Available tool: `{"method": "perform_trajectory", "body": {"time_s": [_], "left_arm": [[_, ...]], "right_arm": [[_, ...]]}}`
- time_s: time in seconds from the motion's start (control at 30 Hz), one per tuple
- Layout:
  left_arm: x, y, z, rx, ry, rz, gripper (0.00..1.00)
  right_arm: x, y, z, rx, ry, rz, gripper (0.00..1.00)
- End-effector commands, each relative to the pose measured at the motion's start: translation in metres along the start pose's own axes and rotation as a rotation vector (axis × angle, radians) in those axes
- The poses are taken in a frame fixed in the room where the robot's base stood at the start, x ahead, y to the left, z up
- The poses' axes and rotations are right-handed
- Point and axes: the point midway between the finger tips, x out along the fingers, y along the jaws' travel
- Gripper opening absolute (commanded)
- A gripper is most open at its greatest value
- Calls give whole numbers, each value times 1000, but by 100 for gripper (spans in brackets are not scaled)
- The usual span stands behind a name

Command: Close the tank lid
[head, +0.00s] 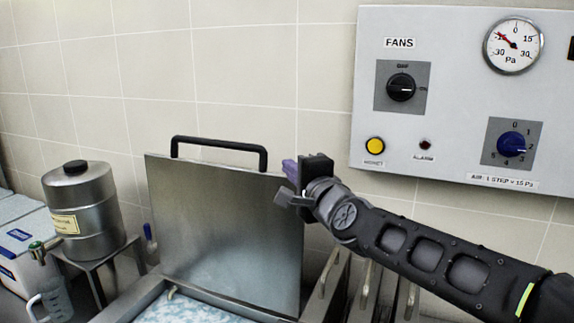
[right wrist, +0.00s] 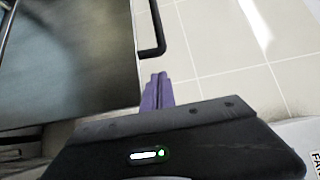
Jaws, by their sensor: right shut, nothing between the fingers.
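The tank lid (head: 222,225) is a grey metal panel standing raised, almost upright, at the back of the tank. Its black bar handle (head: 220,145) is on the top edge. The tank (head: 190,308) is open below, with pale blue-white contents. My right gripper (head: 290,170) is at the lid's upper right corner, its purple fingers shut and empty. In the right wrist view the lid (right wrist: 70,60) fills the left, with the handle (right wrist: 152,52) just beyond the fingers (right wrist: 157,92). I cannot tell whether the fingers touch the lid. My left gripper is not in view.
A control panel (head: 450,150) with knobs and a gauge is on the wall at the right, above my right arm. Handles (head: 368,288) stand right of the tank.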

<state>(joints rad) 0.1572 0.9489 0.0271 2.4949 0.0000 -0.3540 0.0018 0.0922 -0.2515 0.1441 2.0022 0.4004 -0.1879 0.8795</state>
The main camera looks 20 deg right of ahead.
Motion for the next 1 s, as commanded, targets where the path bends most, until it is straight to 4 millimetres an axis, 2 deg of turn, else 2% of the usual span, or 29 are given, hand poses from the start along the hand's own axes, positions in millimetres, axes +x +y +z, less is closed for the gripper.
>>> {"method": "perform_trajectory", "body": {"time_s": [0.3, 0.5, 0.67, 1.0], "left_arm": [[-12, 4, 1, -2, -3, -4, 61], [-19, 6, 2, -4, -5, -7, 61], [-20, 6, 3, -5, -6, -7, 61], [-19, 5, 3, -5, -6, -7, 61]], "right_arm": [[52, -1, 1, 0, -2, 3, 0], [79, 0, 1, -1, -2, 3, 0], [88, 0, 1, 0, -1, 1, 0], [88, 1, 1, -1, -1, 0, 0]]}}
